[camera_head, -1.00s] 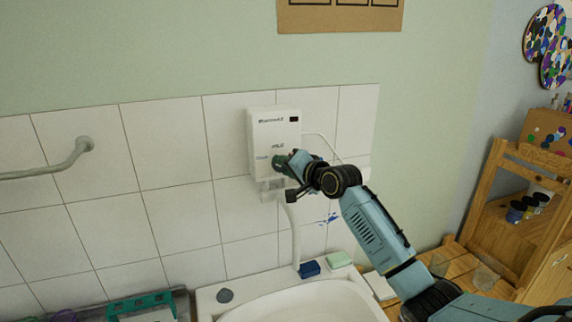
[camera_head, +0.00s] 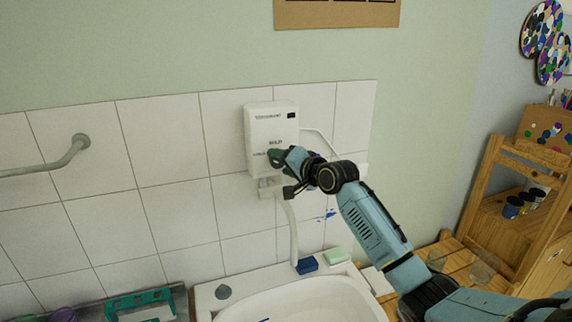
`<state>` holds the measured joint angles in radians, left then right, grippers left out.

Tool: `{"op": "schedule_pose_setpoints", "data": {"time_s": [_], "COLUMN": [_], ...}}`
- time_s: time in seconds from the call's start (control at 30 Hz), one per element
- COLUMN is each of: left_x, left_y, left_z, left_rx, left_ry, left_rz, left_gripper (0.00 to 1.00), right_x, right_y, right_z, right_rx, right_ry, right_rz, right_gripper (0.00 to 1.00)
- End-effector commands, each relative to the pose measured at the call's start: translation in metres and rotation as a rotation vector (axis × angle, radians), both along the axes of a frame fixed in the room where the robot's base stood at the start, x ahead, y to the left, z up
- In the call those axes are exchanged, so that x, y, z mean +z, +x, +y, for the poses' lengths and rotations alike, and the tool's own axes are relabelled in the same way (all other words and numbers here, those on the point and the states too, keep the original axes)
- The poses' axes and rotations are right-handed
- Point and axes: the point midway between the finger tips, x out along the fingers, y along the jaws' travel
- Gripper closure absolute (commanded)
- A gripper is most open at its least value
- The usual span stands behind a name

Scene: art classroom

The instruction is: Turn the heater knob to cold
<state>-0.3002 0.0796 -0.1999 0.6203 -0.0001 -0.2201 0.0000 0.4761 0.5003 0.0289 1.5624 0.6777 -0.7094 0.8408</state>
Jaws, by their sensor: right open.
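The white heater (camera_head: 262,124) is a box mounted on the tiled wall, with a small dark display at its upper right and small lettering on its front. My right gripper (camera_head: 273,158) is at the lower front of the heater, coming in from the right. It is open, with its fingertips at or very near the heater's front. The knob is hidden behind the gripper or too small to make out, so its setting cannot be read. My left gripper is not in view.
A white sink (camera_head: 300,302) stands below the heater, with a blue block (camera_head: 307,265) and a pale green block (camera_head: 337,256) on its back rim. A grey wall rail (camera_head: 50,168) is at left. A wooden shelf (camera_head: 490,195) stands at right.

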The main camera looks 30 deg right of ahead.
Motion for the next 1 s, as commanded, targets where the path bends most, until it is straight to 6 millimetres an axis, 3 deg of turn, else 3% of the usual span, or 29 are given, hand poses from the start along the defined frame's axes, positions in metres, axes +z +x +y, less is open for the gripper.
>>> {"op": "schedule_pose_setpoints", "data": {"time_s": [0.27,0.8,1.0], "left_x": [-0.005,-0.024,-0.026], "left_y": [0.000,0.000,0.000], "left_z": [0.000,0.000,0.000], "left_rx": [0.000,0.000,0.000], "left_ry": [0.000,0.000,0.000], "left_rz": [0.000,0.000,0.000], "left_gripper": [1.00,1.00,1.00], "right_x": [0.003,0.024,0.028], "right_y": [-0.023,-0.115,-0.129], "right_z": [-0.002,-0.011,-0.012], "right_rx": [0.000,0.000,-0.001], "right_ry": [-0.002,-0.003,0.000], "right_rz": [0.000,-0.001,0.001], "right_gripper": [0.41,0.41,0.41]}}
